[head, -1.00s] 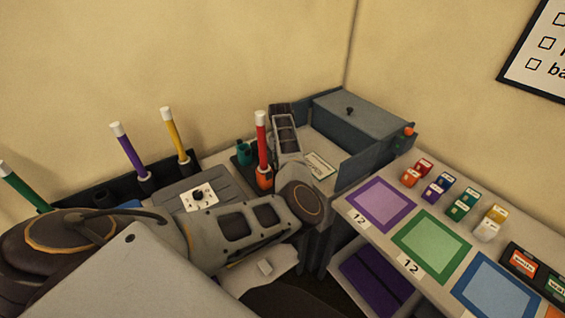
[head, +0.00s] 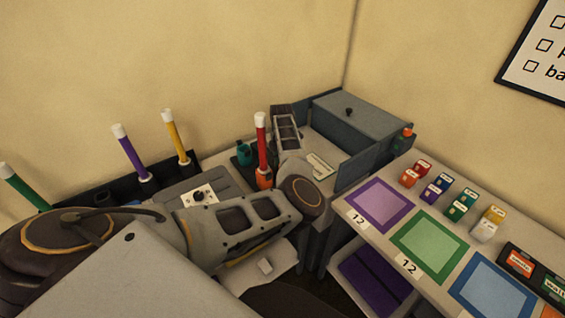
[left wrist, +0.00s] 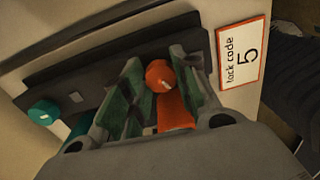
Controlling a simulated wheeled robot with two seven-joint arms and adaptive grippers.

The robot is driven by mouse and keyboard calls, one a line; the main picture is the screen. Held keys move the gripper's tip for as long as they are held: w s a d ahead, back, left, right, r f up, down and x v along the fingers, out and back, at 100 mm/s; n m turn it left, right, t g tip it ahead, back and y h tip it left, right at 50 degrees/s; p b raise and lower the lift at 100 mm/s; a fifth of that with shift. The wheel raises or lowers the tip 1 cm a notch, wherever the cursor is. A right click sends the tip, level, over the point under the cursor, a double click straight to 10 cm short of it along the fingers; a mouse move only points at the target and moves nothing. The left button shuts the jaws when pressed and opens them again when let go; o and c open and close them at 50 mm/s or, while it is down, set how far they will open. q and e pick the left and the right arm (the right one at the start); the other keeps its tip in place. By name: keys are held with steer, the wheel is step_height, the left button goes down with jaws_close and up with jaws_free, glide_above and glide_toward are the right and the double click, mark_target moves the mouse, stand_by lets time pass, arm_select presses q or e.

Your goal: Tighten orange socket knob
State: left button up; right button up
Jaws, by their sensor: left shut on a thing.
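The orange socket (head: 264,181) stands at the back of the bench in the head view, with a red white-capped baton (head: 262,144) upright in it. In the left wrist view the round orange knob (left wrist: 158,76) sits between the fingers of my left gripper (left wrist: 153,82), which is shut on it. An orange part (left wrist: 175,112) shows just below the knob. In the head view the fingertips are hidden. The knob cannot be made out there.
A teal socket (head: 243,153) stands beside the orange one; its knob (left wrist: 42,113) shows in the left wrist view. A lock code 5 card (left wrist: 240,52) lies to the right. A grey box (head: 362,112) stands behind. Purple, yellow and green batons stand left. Coloured mats fill the right table.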

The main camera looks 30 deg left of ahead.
arm_select(q)
steer(key=m+p, duration=0.1)
steer(key=m, duration=0.3)
steer(key=shift+r+m, duration=0.15)
steer(key=shift+m, duration=0.15)
steer(key=shift+m+p, duration=1.15)
steer(key=shift+m, duration=1.05)
steer(key=o, duration=1)
steer(key=shift+d, duration=0.1)
steer(key=shift+w+r, duration=0.15)
steer(key=shift+r, duration=2.8)
steer(key=shift+w+r, duration=0.1)
steer(key=shift+r, duration=2.85)
